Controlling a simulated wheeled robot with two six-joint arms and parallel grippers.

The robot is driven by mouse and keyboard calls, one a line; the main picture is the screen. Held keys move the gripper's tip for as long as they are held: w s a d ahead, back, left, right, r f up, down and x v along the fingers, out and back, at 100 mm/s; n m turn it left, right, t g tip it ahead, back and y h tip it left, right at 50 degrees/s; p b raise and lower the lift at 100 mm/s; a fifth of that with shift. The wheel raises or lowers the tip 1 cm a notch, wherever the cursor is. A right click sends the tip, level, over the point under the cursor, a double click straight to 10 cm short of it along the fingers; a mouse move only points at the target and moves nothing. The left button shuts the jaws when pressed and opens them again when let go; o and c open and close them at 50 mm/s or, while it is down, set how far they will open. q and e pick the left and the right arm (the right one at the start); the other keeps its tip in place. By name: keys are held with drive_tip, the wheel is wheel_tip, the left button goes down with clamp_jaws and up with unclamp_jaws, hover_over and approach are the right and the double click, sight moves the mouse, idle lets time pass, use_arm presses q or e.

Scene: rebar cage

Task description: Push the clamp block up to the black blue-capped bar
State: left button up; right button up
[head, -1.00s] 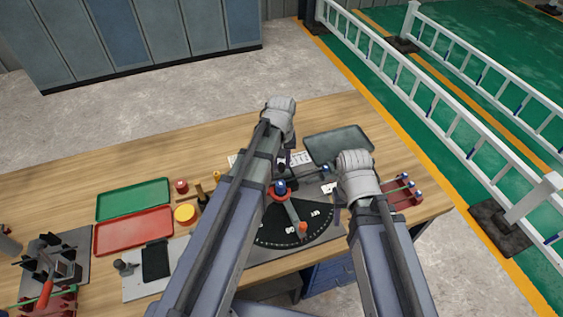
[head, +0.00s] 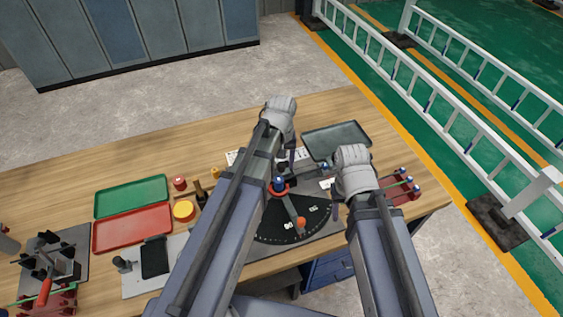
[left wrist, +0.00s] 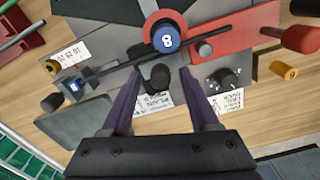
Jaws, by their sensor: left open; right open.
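The black bar (left wrist: 117,65) runs slantwise past a red ring with a blue cap marked 8 (left wrist: 166,40). A smaller blue cap (left wrist: 75,86) is at its left end. My left gripper (left wrist: 160,74) is open, fingers pointing down at the bench fixture. A dark knobbed block (left wrist: 156,79), seemingly the clamp block, lies between its fingertips, close beside the bar; contact cannot be told. In the head view the left gripper (head: 287,160) partly hides this spot. My right gripper (head: 338,207) is open, to the right of the dial; its fingers are mostly hidden.
A dark dial plate (head: 308,220) with a red-knobbed lever lies on the wooden bench. A grey tray (head: 337,140) is behind it. A red rack (head: 404,192) stands at the right. Green (head: 130,197) and red (head: 131,230) trays lie left. The bench's back left is clear.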

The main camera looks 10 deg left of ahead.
sight(282, 166)
use_arm(q)
drive_tip(key=shift+r, duration=0.15)
wheel_tip(282, 166, up, 8)
drive_tip(key=p, duration=0.8)
drive_tip(key=shift+f, duration=0.2)
drive_tip(key=shift+s+d+f+b, duration=0.2)
drive_tip(key=shift+s+b, duration=0.05)
drive_tip(key=shift+b, duration=0.05)
drive_tip(key=s+d+f+m+y+b, duration=0.1)
drive_tip(key=s+d+f+m+b, duration=0.4)
drive_tip(key=s, duration=0.7)
drive_tip(key=d+m, duration=0.2)
drive_tip(key=d, duration=0.1)
drive_tip(key=shift+s+d+f+m, duration=0.15)
drive_tip(key=shift+s+d+m, duration=0.1)
drive_tip(key=shift+d+m, duration=0.1)
